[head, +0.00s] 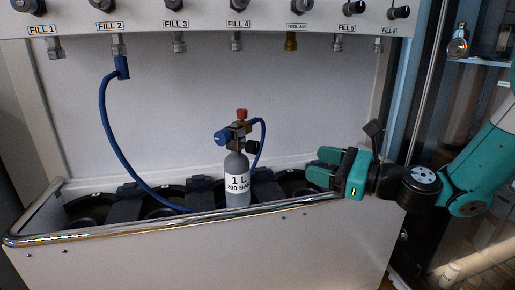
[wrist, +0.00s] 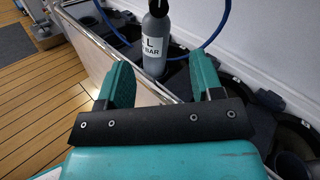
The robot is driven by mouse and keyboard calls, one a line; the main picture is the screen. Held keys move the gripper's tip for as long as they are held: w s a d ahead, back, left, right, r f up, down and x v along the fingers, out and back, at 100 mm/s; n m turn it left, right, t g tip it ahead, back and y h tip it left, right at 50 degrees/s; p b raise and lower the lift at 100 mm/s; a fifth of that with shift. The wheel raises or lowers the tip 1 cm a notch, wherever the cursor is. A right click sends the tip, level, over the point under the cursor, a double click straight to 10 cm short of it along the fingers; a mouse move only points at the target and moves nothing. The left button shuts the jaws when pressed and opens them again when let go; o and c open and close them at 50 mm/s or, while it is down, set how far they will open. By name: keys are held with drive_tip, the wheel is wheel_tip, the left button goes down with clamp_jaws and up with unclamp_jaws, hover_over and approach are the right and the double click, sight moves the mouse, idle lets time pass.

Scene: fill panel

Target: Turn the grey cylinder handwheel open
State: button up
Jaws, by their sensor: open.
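The grey cylinder (head: 237,190), labelled "1 L 200 BAR", stands upright in the filling trough. Its valve on top carries a blue knob (head: 222,137) on the left, a red knob (head: 241,114) on top and a black knob (head: 253,147) on the right. I cannot tell for sure which of these is the handwheel. My gripper (head: 318,166) is open and empty, to the right of the cylinder, apart from it, and lower than the valve. In the wrist view the cylinder (wrist: 155,48) shows beyond the open fingers (wrist: 162,72); most of its valve is cut off.
A chrome rail (head: 170,217) runs along the trough's front edge. A blue hose (head: 107,125) hangs from FILL 2 into the trough; a thinner blue hose (head: 263,135) loops beside the valve. Black holders (head: 125,203) line the trough. The panel's fill fittings (head: 236,42) hang above.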

sight(257, 148)
drive_tip(key=p+x, duration=0.3)
drive_tip(key=x, duration=1.1)
drive_tip(key=shift+a, duration=0.35)
drive_tip(key=shift+w+a, duration=0.45)
drive_tip(key=shift+a, duration=0.15)
drive_tip(key=c, duration=0.9)
